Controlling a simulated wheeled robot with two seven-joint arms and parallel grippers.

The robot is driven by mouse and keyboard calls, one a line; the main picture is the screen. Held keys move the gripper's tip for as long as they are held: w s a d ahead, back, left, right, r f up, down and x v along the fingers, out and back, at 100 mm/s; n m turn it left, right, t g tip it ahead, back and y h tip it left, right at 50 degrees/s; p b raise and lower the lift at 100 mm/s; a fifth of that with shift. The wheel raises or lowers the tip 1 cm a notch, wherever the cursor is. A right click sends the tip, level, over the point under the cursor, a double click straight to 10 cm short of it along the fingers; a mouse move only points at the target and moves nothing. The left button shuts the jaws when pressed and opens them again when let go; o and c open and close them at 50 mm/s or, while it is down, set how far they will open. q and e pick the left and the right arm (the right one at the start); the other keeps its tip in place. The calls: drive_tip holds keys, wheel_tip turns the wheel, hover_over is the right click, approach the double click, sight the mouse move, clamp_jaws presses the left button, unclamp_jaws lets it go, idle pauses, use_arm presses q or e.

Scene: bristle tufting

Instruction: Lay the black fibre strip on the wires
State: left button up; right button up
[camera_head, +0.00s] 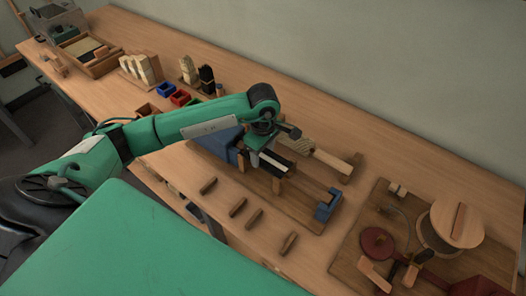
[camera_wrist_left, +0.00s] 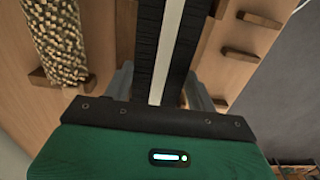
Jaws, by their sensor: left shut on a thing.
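The black fibre strip (camera_wrist_left: 145,50) runs away from my left gripper in the left wrist view, black on both sides of a pale band along its middle. My left gripper (camera_wrist_left: 163,92) is shut on it, with a grey finger at each side. In the head view the left gripper (camera_head: 262,163) is above the wooden fixture board, and part of the strip (camera_head: 276,159) shows beside it. The arm hides part of the fixture. I cannot make out the wires, nor whether the strip touches anything below. My right gripper is not in view.
A blue clamp (camera_head: 328,206) stands at the fixture's right end. A tan fibre bundle (camera_head: 301,146) lies behind the gripper. Several short wooden pegs (camera_head: 238,207) lie in front. A winding board with a wooden spool (camera_head: 452,226) is at right. Small coloured bins (camera_head: 180,98) stand behind.

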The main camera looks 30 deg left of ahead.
use_arm(q)
drive_tip(key=shift+f, duration=0.15)
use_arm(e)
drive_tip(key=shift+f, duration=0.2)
use_arm(q)
drive_tip(key=o, duration=1.1)
drive_tip(key=shift+c, duration=0.2)
drive_tip(key=shift+r, duration=0.35)
wheel_tip(320, 180, up, 13)
drive_tip(key=b, duration=0.2)
drive_tip(key=shift+b, duration=0.35)
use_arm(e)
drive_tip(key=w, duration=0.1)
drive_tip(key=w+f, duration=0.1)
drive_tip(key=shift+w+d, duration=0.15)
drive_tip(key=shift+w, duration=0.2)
use_arm(q)
drive_tip(key=shift+r, duration=0.1)
